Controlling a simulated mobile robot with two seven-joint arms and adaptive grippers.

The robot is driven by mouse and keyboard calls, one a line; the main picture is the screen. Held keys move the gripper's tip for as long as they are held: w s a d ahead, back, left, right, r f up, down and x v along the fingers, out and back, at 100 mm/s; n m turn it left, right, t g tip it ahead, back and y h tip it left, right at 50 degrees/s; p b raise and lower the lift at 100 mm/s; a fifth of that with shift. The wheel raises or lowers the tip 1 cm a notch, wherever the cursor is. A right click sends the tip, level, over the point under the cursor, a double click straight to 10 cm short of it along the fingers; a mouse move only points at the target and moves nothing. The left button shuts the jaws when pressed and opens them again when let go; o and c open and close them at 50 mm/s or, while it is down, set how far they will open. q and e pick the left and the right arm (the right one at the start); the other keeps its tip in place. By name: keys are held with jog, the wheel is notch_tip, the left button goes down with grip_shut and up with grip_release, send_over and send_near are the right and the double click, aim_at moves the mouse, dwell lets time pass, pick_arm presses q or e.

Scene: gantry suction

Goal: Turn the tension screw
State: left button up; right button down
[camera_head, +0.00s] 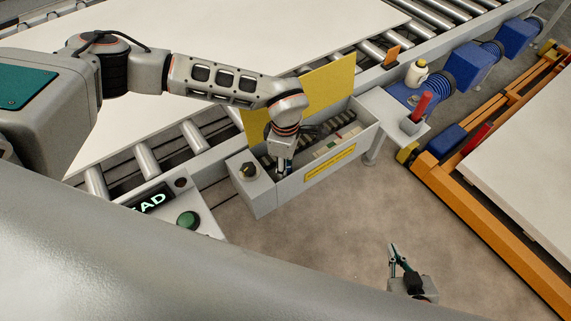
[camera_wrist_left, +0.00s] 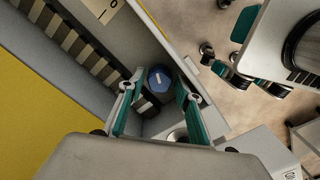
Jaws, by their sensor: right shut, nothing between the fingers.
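A blue screw head (camera_wrist_left: 159,79) with a white mark, which looks like the tension screw, sits inside the open grey box, in the left wrist view. My left gripper (camera_wrist_left: 158,92) reaches down into the box with its teal fingers apart, one on each side of the head; I cannot tell whether they touch it. In the head view the left gripper (camera_head: 283,160) is partly hidden by the box walls, and the screw is not visible there. My right gripper (camera_head: 400,262) is shut and empty above the floor, away from the box.
A green button (camera_head: 188,220) is at lower left. A red handle (camera_head: 421,105) stands to the right. Floor in front is clear.

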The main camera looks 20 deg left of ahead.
pick_arm(q)
jog(key=c, duration=0.7)
jog(key=shift+n, duration=0.8)
jog(key=o, duration=0.8)
jog(key=shift+o, duration=0.2)
notch_tip(320, 180, up, 12)
